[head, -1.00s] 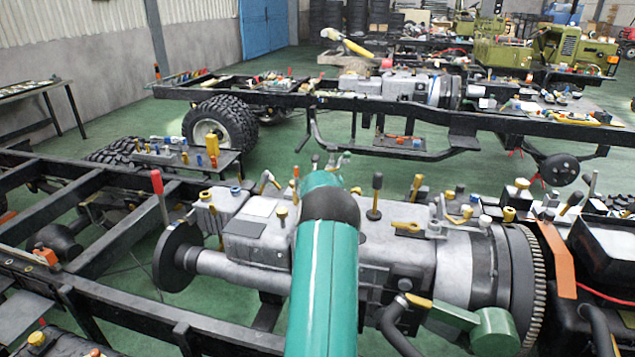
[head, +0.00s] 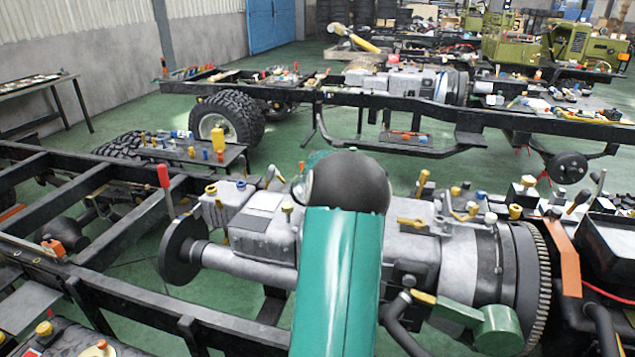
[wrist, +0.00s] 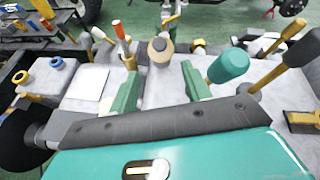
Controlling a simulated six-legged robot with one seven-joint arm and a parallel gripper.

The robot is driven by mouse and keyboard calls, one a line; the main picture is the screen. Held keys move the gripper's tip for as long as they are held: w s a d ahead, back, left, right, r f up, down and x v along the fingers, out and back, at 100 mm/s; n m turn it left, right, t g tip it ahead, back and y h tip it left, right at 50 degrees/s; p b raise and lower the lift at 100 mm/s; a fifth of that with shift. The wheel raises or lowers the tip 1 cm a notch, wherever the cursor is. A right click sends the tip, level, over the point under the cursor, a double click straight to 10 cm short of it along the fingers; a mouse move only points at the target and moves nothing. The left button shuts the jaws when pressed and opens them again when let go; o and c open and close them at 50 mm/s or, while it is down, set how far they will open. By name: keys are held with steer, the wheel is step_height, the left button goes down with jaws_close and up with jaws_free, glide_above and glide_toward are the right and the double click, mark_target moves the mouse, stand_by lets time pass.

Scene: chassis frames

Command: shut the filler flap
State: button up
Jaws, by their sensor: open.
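My gripper (wrist: 162,84) is open in the wrist view, its two green fingers apart with nothing held. A tan-topped knob (wrist: 160,49) shows beyond and between the fingertips; whether they touch it I cannot tell. The grey gearbox housing (wrist: 145,90) lies under the gripper; its silver casing also shows in the head view (head: 412,257). I cannot pick out the filler flap for certain. A pale flat plate (wrist: 87,82) lies on the housing left of the gripper, also in the head view (head: 262,203). My arm hides the gripper and the housing's middle in the head view.
A teal-handled lever (wrist: 228,67) stands close to the right finger, and an orange-topped one (wrist: 119,30) to the left. A red-handled lever (head: 164,178) rises at the housing's left end. Black chassis rails (head: 120,300) run around it. Green floor (head: 290,150) lies behind.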

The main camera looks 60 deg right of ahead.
steer(key=shift+s+a+r, duration=0.15)
steer(key=shift+a+r, duration=0.1)
steer(key=shift+a, duration=0.35)
